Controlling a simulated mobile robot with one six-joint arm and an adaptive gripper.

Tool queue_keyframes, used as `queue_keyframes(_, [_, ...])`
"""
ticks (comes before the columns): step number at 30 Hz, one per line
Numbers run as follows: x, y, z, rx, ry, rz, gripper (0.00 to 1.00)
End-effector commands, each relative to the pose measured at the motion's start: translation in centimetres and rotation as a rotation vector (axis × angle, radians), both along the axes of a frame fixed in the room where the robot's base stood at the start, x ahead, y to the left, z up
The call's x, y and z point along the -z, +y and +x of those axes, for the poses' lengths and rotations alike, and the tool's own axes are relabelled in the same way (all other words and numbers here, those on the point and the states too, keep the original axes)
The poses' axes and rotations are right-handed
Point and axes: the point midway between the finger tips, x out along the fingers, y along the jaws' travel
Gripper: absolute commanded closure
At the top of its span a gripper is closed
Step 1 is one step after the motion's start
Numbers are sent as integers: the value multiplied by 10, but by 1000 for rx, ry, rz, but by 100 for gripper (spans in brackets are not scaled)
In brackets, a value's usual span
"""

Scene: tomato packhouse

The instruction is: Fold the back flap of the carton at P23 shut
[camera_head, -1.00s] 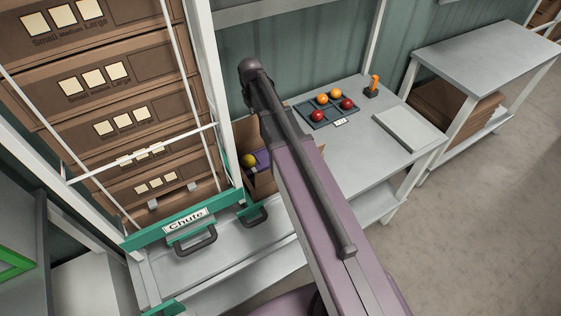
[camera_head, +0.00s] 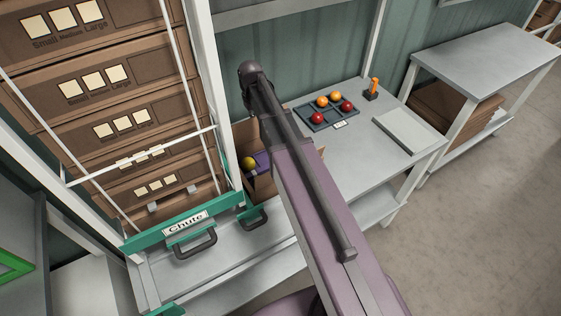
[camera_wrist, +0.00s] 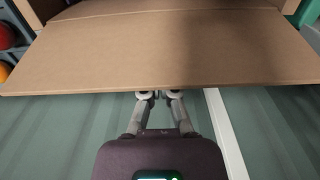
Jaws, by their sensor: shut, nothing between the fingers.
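The brown carton (camera_head: 262,186) stands on the bench beside the chute, mostly hidden behind my arm in the head view. A yellow tomato (camera_head: 249,161) and something purple (camera_head: 263,160) show inside it. In the wrist view a wide brown carton flap (camera_wrist: 170,50) spans the picture, its long free edge towards my gripper. My gripper (camera_wrist: 160,95) is shut and empty, with its fingertips at the middle of that edge. The tips are partly hidden by the flap, and I cannot tell whether they touch it. My gripper is hidden in the head view.
The chute frame (camera_head: 184,221) and stacked cartons (camera_head: 135,122) stand left. On the bench, right of my arm, are a dark tray (camera_head: 313,124) of red and orange tomatoes, an orange-handled tool (camera_head: 374,83) and a pale slab (camera_head: 405,130). A green wall is behind.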

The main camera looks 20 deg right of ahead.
Motion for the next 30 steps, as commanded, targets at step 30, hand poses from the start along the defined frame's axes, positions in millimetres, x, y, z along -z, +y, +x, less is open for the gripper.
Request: queue_keyframes(30, [-2, -3, -12, 0, 0, 0, 100])
